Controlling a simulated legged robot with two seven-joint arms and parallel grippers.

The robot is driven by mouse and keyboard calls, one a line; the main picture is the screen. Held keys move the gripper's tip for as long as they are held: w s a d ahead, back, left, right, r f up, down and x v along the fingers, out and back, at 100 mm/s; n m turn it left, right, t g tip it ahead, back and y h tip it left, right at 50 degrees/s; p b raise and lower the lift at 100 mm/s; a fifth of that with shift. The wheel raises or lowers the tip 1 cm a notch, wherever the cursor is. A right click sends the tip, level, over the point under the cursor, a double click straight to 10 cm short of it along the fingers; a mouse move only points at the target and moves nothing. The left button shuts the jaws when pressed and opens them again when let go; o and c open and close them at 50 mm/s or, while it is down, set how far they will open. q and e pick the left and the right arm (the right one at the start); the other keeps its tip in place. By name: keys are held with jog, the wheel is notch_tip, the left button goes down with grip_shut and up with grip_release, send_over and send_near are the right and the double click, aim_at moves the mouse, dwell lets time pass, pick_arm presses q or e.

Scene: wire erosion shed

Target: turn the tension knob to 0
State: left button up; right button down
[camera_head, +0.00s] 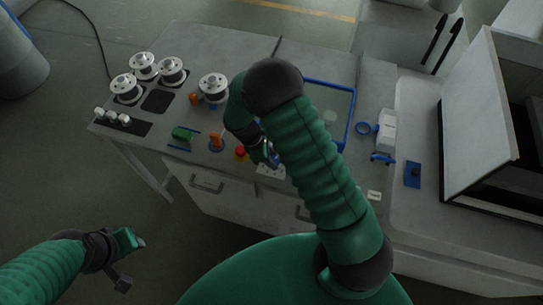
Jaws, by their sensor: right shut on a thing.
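My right gripper (266,155) is low over the front of the grey bench, just right of a red button (241,151) on a yellow base. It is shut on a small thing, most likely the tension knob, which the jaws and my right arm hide. A white plate (271,171) with small marks shows just below the jaws. The setting of the knob cannot be read. My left gripper (131,262) is open and empty, out over the floor at the lower left.
Several spools (213,87) stand farther back. A blue-framed tank (340,105) is behind my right arm. A box-like housing (482,100) stands at right.

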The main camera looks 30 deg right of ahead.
jog(key=n+t, duration=0.1)
jog(key=n, duration=0.3)
jog(key=shift+r+n+t+h, duration=0.15)
jog(key=shift+n+t+h, duration=0.15)
jog(key=shift+n+t, duration=0.1)
dwell(0.4)
jog(key=c, duration=1.2)
grip_release()
jog(key=shift+o, duration=1)
jog(key=shift+d, duration=0.1)
jog(key=b+v, duration=0.1)
jog(key=v, duration=1.5)
jog(key=shift+r, duration=0.25)
